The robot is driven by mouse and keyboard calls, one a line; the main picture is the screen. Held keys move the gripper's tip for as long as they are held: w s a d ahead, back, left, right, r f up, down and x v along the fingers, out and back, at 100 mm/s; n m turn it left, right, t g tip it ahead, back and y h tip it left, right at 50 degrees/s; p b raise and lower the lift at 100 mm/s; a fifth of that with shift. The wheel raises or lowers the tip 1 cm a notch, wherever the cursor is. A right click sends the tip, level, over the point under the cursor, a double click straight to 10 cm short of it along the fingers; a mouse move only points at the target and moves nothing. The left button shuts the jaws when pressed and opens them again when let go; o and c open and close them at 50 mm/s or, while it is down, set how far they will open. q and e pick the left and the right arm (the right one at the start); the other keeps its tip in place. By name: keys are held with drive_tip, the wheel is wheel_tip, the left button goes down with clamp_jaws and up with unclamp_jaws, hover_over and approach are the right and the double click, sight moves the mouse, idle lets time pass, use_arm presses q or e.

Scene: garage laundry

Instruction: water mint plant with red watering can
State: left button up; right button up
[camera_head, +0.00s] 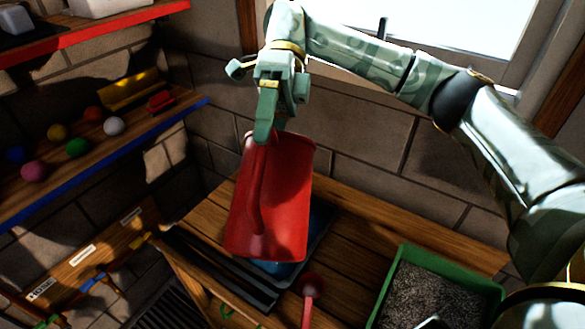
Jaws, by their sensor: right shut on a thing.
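The red watering can (285,190) hangs in the middle of the view, tilted, above a wooden table. My right gripper (264,130) comes in from above and is shut on the upper end of the red can. The fingers cover part of the can's top edge. No mint plant can be made out. My left gripper is not in view.
A blue thing (275,267), mostly hidden by the can, lies on the wooden table (350,225) beside dark strips. A small red round-headed thing (309,286) is below the can. A green box (398,270) of grey grains stands at lower right. Shelves with several balls are at left.

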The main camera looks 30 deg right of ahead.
sight(257, 204)
drive_tip(key=s+a+f+t+h, duration=0.1)
drive_tip(key=s+f, duration=0.1)
drive_tip(key=s+a+f+t+h+b, duration=0.1)
drive_tip(key=s+a+f+t, duration=0.1)
drive_tip(key=f, duration=0.1)
drive_tip(key=s+a+f+t+h+b, duration=0.1)
drive_tip(key=s+a+f, duration=0.1)
drive_tip(key=f, duration=0.1)
drive_tip(key=shift+s+f, duration=0.25)
drive_tip(key=shift+s, duration=0.05)
drive_tip(key=shift+r+t+h, duration=0.3)
drive_tip(key=shift+t, duration=0.1)
wheel_tip(257, 204, up, 3)
drive_tip(key=t+h+p, duration=0.2)
drive_tip(key=shift+t, duration=0.4)
drive_tip(key=shift+a+r+t+h, duration=0.1)
drive_tip(key=shift+r+t+h, duration=0.2)
drive_tip(key=shift+t+h, duration=0.15)
drive_tip(key=shift+f, duration=0.1)
